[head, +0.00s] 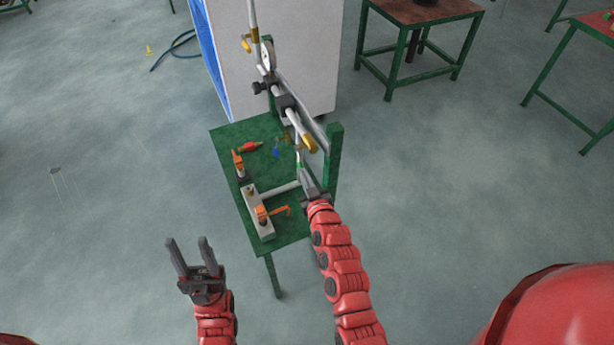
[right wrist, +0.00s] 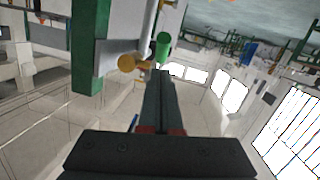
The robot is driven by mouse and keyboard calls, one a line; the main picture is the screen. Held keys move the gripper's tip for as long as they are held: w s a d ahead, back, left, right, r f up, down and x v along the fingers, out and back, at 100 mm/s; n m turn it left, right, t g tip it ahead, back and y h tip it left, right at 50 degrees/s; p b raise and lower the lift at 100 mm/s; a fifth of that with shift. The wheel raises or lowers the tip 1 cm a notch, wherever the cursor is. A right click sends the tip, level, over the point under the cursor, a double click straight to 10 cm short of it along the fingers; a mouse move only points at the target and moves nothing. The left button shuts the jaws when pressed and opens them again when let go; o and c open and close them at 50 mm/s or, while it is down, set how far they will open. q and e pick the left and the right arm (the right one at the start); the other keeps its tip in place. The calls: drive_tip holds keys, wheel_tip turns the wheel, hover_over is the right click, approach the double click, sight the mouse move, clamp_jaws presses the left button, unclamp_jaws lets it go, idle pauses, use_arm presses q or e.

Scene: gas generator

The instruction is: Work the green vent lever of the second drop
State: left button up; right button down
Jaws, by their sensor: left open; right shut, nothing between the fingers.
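The green vent lever (right wrist: 163,44) shows in the right wrist view as a rounded green piece just beyond my right fingertips, beside a brass-coloured handle (right wrist: 127,63). In the head view it is too small and covered to make out clearly. My right gripper (head: 301,166) is shut and empty, its fingers pointing up at the lower end of the pipe drop; it also shows in the right wrist view (right wrist: 160,76). I cannot tell whether the tips touch the lever. My left gripper (head: 187,242) is open and empty, left of the green table and clear of it.
The green table (head: 228,137) carries a grey block with orange clamps (head: 262,214) and a red-and-green piece (head: 250,147). A green post (head: 334,150) stands close to the right of my right gripper. A white cabinet (head: 300,40) is behind. The floor at left is open.

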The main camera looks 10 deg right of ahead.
drive_tip(key=shift+w+f, duration=0.4)
drive_tip(key=shift+f, duration=0.3)
drive_tip(key=w+a+f+m+t+b, duration=0.1)
drive_tip(key=w+f+t+b, duration=0.4)
drive_tip(key=b, duration=3)
drive_tip(key=f+m+t, duration=0.1)
drive_tip(key=t, duration=0.5)
drive_tip(key=shift+w+a+f+m, duration=0.25)
drive_tip(key=shift+a+f+m, duration=0.05)
drive_tip(key=shift+a+f, duration=0.1)
drive_tip(key=shift+s, duration=0.1)
